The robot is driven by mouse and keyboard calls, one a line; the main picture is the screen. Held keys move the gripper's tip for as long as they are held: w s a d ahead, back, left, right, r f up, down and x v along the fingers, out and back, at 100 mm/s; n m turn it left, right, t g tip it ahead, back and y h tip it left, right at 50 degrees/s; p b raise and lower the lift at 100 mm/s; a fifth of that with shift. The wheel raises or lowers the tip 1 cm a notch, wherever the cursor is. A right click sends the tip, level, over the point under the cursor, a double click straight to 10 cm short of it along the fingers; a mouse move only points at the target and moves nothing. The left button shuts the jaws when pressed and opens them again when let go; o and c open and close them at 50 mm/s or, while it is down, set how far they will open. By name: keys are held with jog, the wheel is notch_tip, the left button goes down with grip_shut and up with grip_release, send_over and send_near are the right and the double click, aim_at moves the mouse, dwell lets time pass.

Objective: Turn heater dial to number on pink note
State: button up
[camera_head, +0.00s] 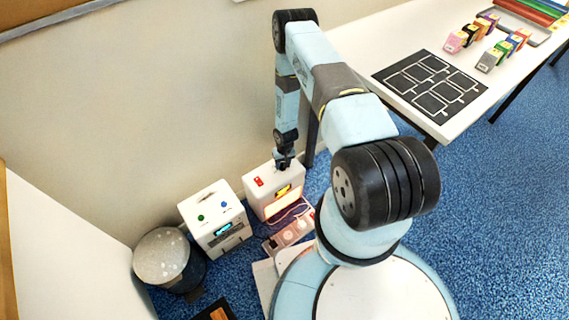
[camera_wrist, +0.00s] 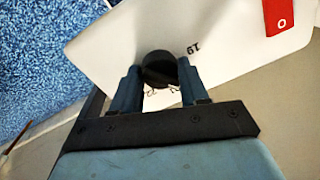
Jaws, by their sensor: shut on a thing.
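The heater (camera_head: 255,198) is a white box by the wall, with a red switch (camera_head: 258,182) on top and an orange glow at its front. My gripper (camera_head: 284,160) reaches down to the heater's top. In the wrist view, my gripper (camera_wrist: 158,82) is shut on the black round dial (camera_wrist: 160,66), one finger on each side. A printed number that looks like 19 (camera_wrist: 193,49) shows beside the dial; other marks are partly hidden behind it. The red switch, marked O, shows at the top right (camera_wrist: 287,14). I see no pink note in either view.
A white device (camera_head: 215,212) with green and blue buttons stands left of the heater, beside a round grey-topped bin (camera_head: 162,257). A power strip (camera_head: 290,235) and cable lie in front. A white table (camera_head: 395,40) at the right holds a black mat (camera_head: 430,88) and several small cartons.

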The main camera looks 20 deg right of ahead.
jog(key=shift+s+a+f+n, duration=0.1)
jog(key=shift+s+a+n, duration=0.2)
jog(key=shift+n, duration=0.3)
jog(key=shift+s+d, duration=0.1)
jog(key=shift+d, duration=0.05)
jog(key=o, duration=0.8)
jog(key=shift+c, duration=0.2)
jog(key=shift+d, duration=0.1)
jog(key=shift+w, duration=0.3)
notch_tip(320, 180, up, 14)
jog(key=d, duration=0.1)
jog(key=shift+f, duration=0.15)
jog(key=shift+w, duration=0.1)
